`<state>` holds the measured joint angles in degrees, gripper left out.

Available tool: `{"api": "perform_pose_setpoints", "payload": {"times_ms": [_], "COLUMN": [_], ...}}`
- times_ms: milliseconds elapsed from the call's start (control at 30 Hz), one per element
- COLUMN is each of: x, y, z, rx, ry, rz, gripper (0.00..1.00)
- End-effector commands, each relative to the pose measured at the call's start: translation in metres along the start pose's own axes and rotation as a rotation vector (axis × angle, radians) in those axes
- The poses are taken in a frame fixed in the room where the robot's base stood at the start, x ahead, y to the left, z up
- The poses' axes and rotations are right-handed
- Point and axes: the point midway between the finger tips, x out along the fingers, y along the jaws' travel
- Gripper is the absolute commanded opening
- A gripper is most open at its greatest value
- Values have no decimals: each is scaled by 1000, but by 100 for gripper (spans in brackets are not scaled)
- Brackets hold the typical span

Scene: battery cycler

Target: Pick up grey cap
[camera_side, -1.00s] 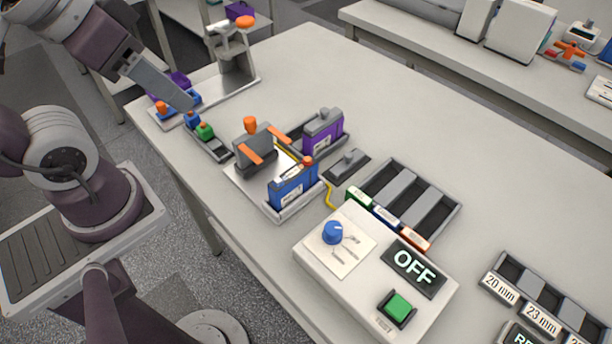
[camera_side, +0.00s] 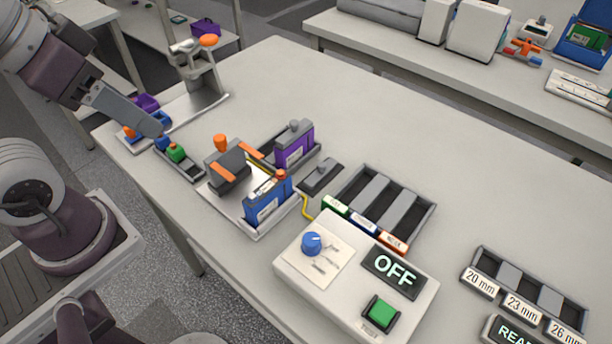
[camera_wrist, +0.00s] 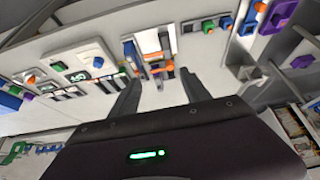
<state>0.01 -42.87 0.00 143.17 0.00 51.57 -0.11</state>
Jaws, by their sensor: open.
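A small grey cap-like knob (camera_side: 321,169) sits on a dark block on the table, right of the purple battery. Another grey knob (camera_side: 293,125) tops the purple battery (camera_side: 295,150). I cannot tell for sure which is the grey cap. A narrow dark tray (camera_side: 190,171) at the table's left edge holds a blue and a green cap (camera_side: 175,152). My gripper (camera_wrist: 161,92) has its two fingers apart with nothing between them. In the side view its grey end is above the left end of the cap tray, well left of both grey knobs.
A holder with a grey block (camera_side: 228,165), orange bars and a blue battery (camera_side: 268,198) stands mid-left. A grey press stand (camera_side: 205,85) is behind the cap tray. A control box (camera_side: 355,270) reads OFF. The middle and back of the table are clear.

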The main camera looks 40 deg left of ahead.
Motion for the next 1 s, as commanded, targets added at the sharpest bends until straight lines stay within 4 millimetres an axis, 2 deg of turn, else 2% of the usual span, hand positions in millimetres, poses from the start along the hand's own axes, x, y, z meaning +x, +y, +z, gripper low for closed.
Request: {"api": "perform_pose_setpoints", "payload": {"times_ms": [67,133,233,300,367,433,500,600,633,700,1000], "x": [1,7,32,64,98,143,187,238,250,268,306], "y": [2,6,19,32,46,63,80,98,102,107,109], "z": [-10,-33,-83,-116,-138,-155,-163,-163,-161,-158,-137], "rx": [-23,-84,-226,-332,-423,-520,-606,-696,-716,-750,-768], "ry": [-19,-63,-158,-227,-283,-343,-391,-437,-445,-459,-468], "rz": [5,14,16,2,-20,-56,-97,-148,-160,-182,-196], "gripper": [55,55,55,55,55,55,55,55,55,55,55]}}
